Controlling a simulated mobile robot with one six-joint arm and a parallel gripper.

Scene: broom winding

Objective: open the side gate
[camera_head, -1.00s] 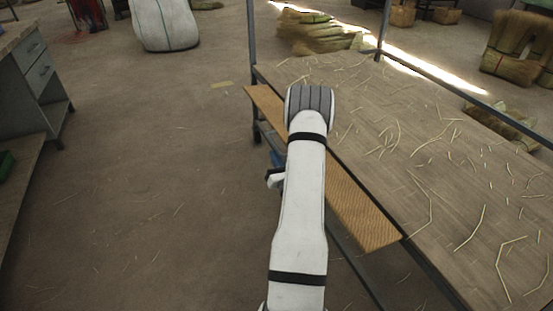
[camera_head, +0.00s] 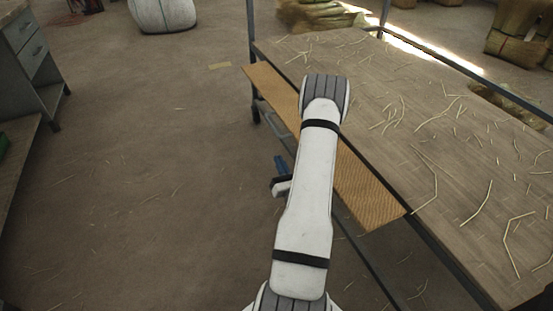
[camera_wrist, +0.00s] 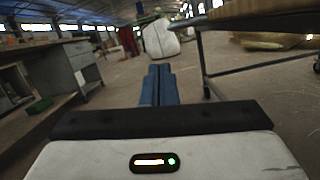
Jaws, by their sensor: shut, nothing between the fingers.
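A tan ribbed board (camera_head: 372,196), which may be the side gate, sticks out along the left long edge of the worktable (camera_head: 480,150). It lies roughly flat, and my arm hides its middle part in the head view. No latch or handle shows on it. My gripper (camera_head: 281,163) has blue fingers and is just left of the board, apart from it in the picture; its height against the board is hard to tell. In the wrist view my gripper (camera_wrist: 160,72) shows its blue fingers together and empty, left of the table's dark leg (camera_wrist: 204,62).
Loose straw lies on the tabletop and floor. A grey drawer cabinet (camera_head: 32,60) and bench stand at the left. A white sack (camera_head: 163,12) and straw bundles (camera_head: 312,17) are at the back. The floor (camera_head: 140,190) between cabinet and table is clear.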

